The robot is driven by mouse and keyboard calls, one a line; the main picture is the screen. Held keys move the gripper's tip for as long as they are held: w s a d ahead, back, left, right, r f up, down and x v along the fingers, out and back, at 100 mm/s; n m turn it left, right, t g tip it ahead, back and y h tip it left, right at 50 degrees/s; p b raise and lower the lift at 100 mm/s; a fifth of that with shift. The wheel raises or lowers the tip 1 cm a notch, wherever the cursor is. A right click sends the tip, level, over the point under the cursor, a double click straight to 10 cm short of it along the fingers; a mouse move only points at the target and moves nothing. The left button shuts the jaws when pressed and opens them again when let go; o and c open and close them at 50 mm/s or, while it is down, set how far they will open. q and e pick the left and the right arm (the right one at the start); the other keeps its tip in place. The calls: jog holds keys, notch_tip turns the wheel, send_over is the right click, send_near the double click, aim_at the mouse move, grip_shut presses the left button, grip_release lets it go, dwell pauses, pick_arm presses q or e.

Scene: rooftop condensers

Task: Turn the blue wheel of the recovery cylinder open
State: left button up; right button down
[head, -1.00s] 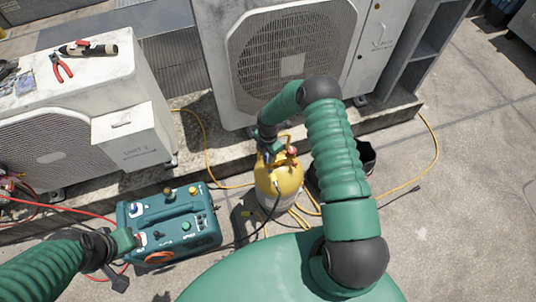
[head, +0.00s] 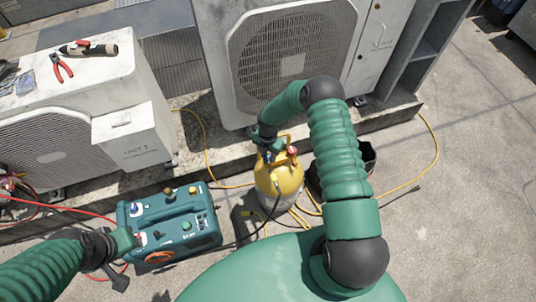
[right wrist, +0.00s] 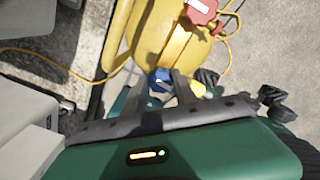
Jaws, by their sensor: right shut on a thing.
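The yellow recovery cylinder (head: 277,180) stands upright on the ground, centre of the head view, with a red wheel (head: 292,151) at its top. In the right wrist view the yellow cylinder (right wrist: 165,40) and the red wheel (right wrist: 200,10) are large. The blue wheel (right wrist: 160,80) shows between the fingers of my right gripper (right wrist: 172,88), partly hidden by them. The right gripper (head: 270,148) is shut on the blue wheel at the cylinder's top. My left gripper (head: 112,262) is low at the left, beside the teal machine; its fingers are too unclear to tell.
The teal recovery machine (head: 172,225) stands left of the cylinder. Yellow hoses (head: 206,150) and a black hose run over the ground. A dark bucket (head: 366,158) is behind my right arm. Condensers (head: 290,60) stand behind. Open concrete lies at the right.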

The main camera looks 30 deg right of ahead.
aim_at(268, 157)
jog(key=c, duration=1)
grip_release()
jog(key=shift+s+f, duration=0.15)
jog(key=shift+s, duration=0.05)
jog(key=shift+w, duration=0.1)
jog(key=shift+r, duration=0.45)
notch_tip(268, 157, up, 16)
jog(key=p, duration=0.3)
jog(key=shift+p, duration=0.3)
